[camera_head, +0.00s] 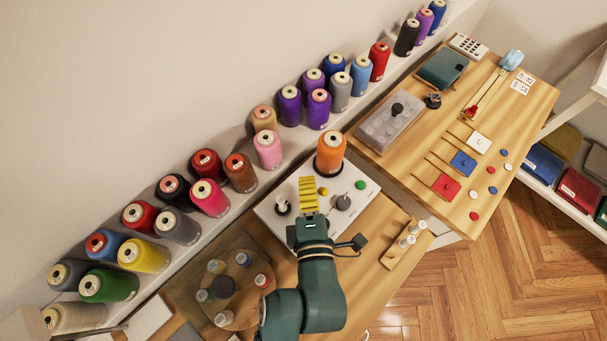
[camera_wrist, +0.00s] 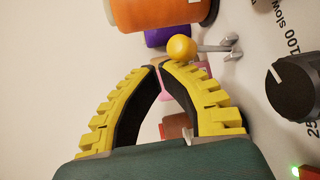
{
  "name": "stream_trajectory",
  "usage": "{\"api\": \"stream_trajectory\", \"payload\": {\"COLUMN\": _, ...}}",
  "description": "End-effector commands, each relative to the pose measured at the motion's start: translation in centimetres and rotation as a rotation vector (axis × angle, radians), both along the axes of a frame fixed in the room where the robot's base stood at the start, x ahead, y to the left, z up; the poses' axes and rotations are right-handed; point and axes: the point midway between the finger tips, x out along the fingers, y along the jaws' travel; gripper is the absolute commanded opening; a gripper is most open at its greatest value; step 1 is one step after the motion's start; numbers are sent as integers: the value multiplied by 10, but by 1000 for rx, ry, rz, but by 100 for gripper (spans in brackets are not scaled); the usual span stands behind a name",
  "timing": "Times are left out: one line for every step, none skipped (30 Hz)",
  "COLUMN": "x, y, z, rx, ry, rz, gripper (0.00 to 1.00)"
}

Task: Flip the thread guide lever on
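The lever has a yellow ball tip and a thin metal stem on a small bracket. In the wrist view the lever's ball (camera_wrist: 181,48) lies just beyond my fingertips, with the stem running right to the bracket. In the head view the yellow ball (camera_head: 323,191) sits on the white machine panel (camera_head: 373,195), just right of my gripper (camera_head: 307,180). My gripper's yellow ribbed fingers bow outward and their tips come together in the wrist view (camera_wrist: 158,64). Nothing is held between them. Whether the right fingertip touches the ball I cannot tell.
A shelf of spools runs along the wall. A wooden vial rack (camera_head: 397,252) stands to the right.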

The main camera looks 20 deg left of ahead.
Motion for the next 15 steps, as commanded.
{"api": "stream_trajectory", "payload": {"x": -3, "y": -2, "z": 0, "rx": 0, "ry": 2, "rz": -1, "gripper": 0}}
{"api": "stream_trajectory", "payload": {"x": -6, "y": -3, "z": 0, "rx": 0, "ry": 2, "rz": -1, "gripper": 0}}
{"api": "stream_trajectory", "payload": {"x": -11, "y": -5, "z": 1, "rx": 1, "ry": 2, "rz": -3, "gripper": 0}}
{"api": "stream_trajectory", "payload": {"x": -15, "y": -8, "z": 1, "rx": 0, "ry": 3, "rz": -4, "gripper": 0}}
{"api": "stream_trajectory", "payload": {"x": -21, "y": -10, "z": 2, "rx": 0, "ry": 3, "rz": -4, "gripper": 0}}
{"api": "stream_trajectory", "payload": {"x": -29, "y": -14, "z": 4, "rx": 1, "ry": 2, "rz": -3, "gripper": 0}}
{"api": "stream_trajectory", "payload": {"x": -35, "y": -17, "z": 4, "rx": 1, "ry": 4, "rz": -6, "gripper": 0}}
{"api": "stream_trajectory", "payload": {"x": -42, "y": -21, "z": 5, "rx": 0, "ry": 6, "rz": -6, "gripper": 0}}
{"api": "stream_trajectory", "payload": {"x": -52, "y": -24, "z": 7, "rx": 1, "ry": 4, "rz": -7, "gripper": 0}}
{"api": "stream_trajectory", "payload": {"x": -58, "y": -27, "z": 9, "rx": 1, "ry": 3, "rz": -7, "gripper": 0}}
{"api": "stream_trajectory", "payload": {"x": -64, "y": -31, "z": 9, "rx": 0, "ry": 4, "rz": -9, "gripper": 0}}
{"api": "stream_trajectory", "payload": {"x": -73, "y": -35, "z": 10, "rx": 0, "ry": 4, "rz": -9, "gripper": 0}}
{"api": "stream_trajectory", "payload": {"x": -78, "y": -37, "z": 12, "rx": 0, "ry": 3, "rz": -10, "gripper": 0}}
{"api": "stream_trajectory", "payload": {"x": -84, "y": -39, "z": 13, "rx": 1, "ry": 2, "rz": -9, "gripper": 0}}
{"api": "stream_trajectory", "payload": {"x": -90, "y": -43, "z": 14, "rx": 0, "ry": 3, "rz": -11, "gripper": 0}}
